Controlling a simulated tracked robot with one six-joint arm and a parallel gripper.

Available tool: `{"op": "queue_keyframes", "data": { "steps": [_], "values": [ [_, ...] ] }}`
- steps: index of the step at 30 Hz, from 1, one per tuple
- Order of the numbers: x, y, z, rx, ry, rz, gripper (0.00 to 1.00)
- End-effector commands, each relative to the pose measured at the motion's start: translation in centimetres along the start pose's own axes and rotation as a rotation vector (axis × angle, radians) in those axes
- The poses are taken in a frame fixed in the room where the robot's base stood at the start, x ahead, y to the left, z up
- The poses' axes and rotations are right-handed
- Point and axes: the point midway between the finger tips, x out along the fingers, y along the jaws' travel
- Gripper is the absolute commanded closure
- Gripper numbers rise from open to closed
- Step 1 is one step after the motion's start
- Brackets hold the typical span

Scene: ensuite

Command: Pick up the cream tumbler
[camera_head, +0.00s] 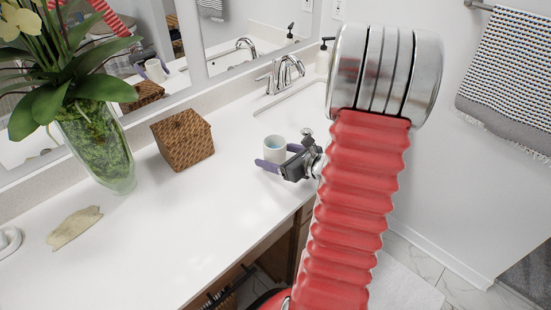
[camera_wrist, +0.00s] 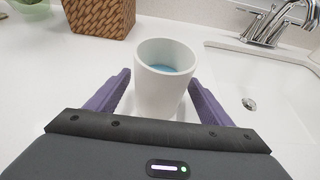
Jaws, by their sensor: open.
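The cream tumbler (camera_head: 275,149) stands upright on the white countertop, left of the sink. It also shows in the wrist view (camera_wrist: 162,84), with a pale blue inside. My gripper (camera_head: 280,160) is open at the tumbler. In the wrist view, the purple fingers of my gripper (camera_wrist: 158,88) lie one on each side of it, and a gap shows on both sides. The tumbler's lower part is between the fingers and its base is partly hidden by the gripper body.
A woven box (camera_head: 183,139) and a glass vase with a plant (camera_head: 97,150) stand to the left. The sink (camera_head: 290,108) with its chrome faucet (camera_head: 288,72) is behind and to the right. A soap dispenser (camera_head: 323,58) stands by the wall. The front left counter is mostly clear.

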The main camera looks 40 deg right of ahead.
Motion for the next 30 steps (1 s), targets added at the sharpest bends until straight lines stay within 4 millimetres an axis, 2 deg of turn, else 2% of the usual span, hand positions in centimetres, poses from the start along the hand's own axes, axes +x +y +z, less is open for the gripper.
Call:
{"op": "queue_keyframes", "data": {
  "steps": [17, 30],
  "values": [
    [0.19, 0.03, 0.01, -0.001, 0.000, 0.000, 0.26],
    [0.19, 0.03, 0.02, -0.001, 0.000, 0.000, 0.57]
  ]
}}
